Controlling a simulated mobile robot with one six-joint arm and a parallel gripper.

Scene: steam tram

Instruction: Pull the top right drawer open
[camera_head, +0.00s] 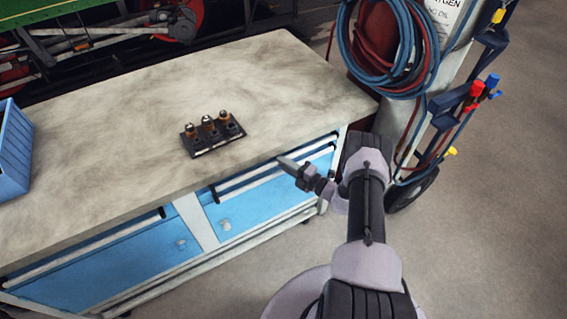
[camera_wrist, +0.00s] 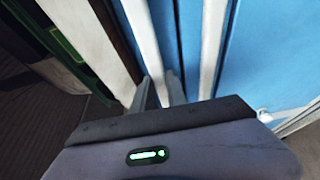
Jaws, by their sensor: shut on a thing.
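The top right drawer (camera_head: 267,183) is a blue front under the right part of the worktop, with a long pale bar handle (camera_head: 245,186) across it. In the wrist view this handle (camera_wrist: 142,35) runs down between my fingertips. My gripper (camera_head: 287,164) is at the handle, right of its middle, and in the wrist view (camera_wrist: 163,92) its fingers are shut on the bar. The drawer looks about flush with the cabinet; my arm hides part of its right end.
The worktop (camera_head: 110,150) holds a dark block with three small fittings (camera_head: 212,133) and a blue bin (camera_head: 12,155). A gas-bottle cart with blue and red hoses (camera_head: 405,50) stands close right of the bench. The floor (camera_head: 490,230) at the right is clear.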

